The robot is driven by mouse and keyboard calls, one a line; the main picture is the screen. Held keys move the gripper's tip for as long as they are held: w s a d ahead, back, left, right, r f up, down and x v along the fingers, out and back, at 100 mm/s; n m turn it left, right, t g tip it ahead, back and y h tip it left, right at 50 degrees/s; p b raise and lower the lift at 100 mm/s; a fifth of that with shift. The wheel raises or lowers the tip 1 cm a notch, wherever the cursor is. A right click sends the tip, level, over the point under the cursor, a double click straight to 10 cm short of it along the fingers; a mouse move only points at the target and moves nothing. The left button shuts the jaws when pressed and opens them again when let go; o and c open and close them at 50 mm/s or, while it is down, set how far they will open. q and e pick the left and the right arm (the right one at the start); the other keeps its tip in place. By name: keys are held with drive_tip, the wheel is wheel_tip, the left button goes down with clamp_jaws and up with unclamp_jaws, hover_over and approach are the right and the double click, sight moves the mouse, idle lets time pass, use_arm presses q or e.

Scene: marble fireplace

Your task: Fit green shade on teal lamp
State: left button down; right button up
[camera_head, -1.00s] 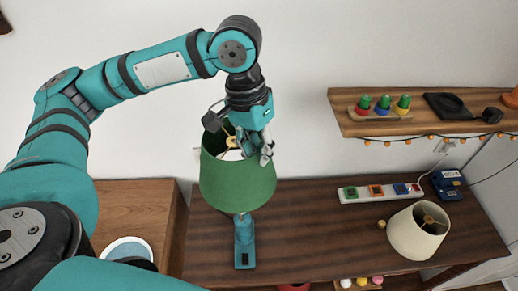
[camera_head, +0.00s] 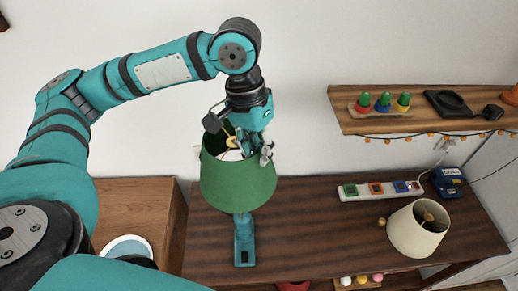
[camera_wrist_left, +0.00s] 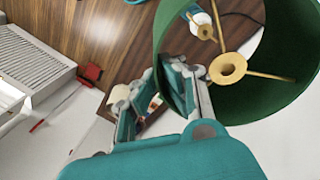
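The green shade (camera_head: 237,187) hangs upright over the dark wooden table, in front of the teal lamp (camera_head: 244,243). The lamp's foot shows below it; its upper part is hidden in the head view. My left gripper (camera_head: 264,152) is at the shade's top right rim. In the left wrist view, its fingers (camera_wrist_left: 158,82) straddle the wall of the green shade (camera_wrist_left: 290,112), one inside and one outside, and are closed on it. The shade's brass ring (camera_wrist_left: 228,68) shows with its spokes. The lamp's white and brass top (camera_wrist_left: 202,27) appears through the shade, offset from the ring. My right gripper is out of view.
A cream shade (camera_head: 412,237) lies tilted on the table's right. A power strip (camera_head: 370,191) and a blue box (camera_head: 448,183) are behind it. A wooden shelf (camera_head: 350,122) holds small coloured items. The table between the lamp and cream shade is clear.

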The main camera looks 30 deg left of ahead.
use_arm(q)
drive_tip(key=shift+f, duration=1)
wheel_tip(320, 180, down, 12)
drive_tip(key=b, duration=0.4)
drive_tip(key=shift+f, duration=0.25)
idle(3.6)
drive_tip(key=c, duration=2)
unclamp_jaws()
drive_tip(key=o, duration=0.6)
wheel_tip(320, 180, up, 12)
drive_tip(key=a, duration=0.2)
drive_tip(key=shift+f, duration=0.15)
